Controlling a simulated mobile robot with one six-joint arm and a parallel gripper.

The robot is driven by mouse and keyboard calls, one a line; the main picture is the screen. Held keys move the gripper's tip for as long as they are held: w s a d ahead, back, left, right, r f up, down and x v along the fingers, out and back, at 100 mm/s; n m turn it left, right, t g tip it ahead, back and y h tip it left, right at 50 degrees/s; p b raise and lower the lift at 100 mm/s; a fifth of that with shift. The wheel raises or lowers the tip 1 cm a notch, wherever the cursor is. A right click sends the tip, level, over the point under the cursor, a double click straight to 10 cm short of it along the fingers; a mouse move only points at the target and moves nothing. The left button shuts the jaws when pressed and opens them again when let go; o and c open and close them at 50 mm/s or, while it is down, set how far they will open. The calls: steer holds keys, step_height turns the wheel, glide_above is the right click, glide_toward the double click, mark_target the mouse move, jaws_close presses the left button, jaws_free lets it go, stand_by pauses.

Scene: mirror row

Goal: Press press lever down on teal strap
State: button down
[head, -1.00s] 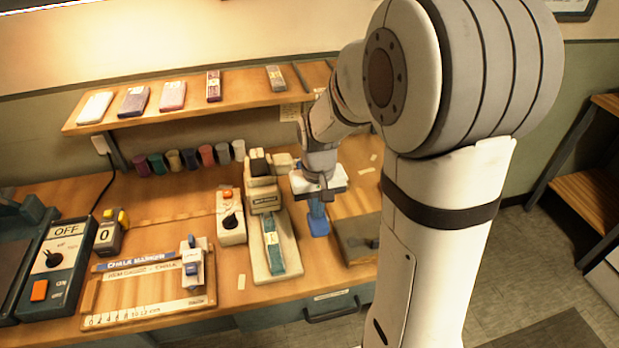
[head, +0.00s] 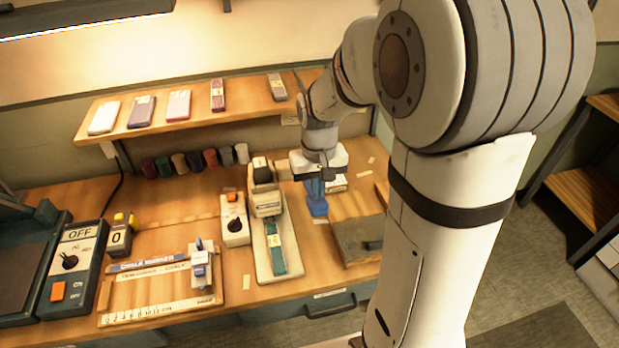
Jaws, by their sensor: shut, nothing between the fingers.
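The press (head: 266,200) is a cream machine with a dark top piece on a pale base plate at the middle of the bench. The teal strap (head: 276,250) lies lengthwise on that base plate, with a small pale label on it. My gripper (head: 317,207) points down with shut blue fingers, empty, just right of the press. It is apart from the lever, and its fingertips are near the bench top.
A cream switch box (head: 234,218) stands left of the press. A chalk marker board (head: 160,285) and a control box (head: 72,265) are further left. A shelf (head: 195,118) with several packets overhangs the back.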

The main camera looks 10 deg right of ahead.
steer(key=shift+r+p, duration=2)
steer(key=shift+r, duration=1.1)
steer(key=s+r+t+b, duration=0.1)
steer(key=s+r, duration=0.1)
steer(key=s, duration=0.5)
steer(key=s+r+t+b, duration=0.1)
steer(key=s+r+t, duration=0.1)
steer(key=s, duration=0.5)
steer(key=shift+v, duration=0.9)
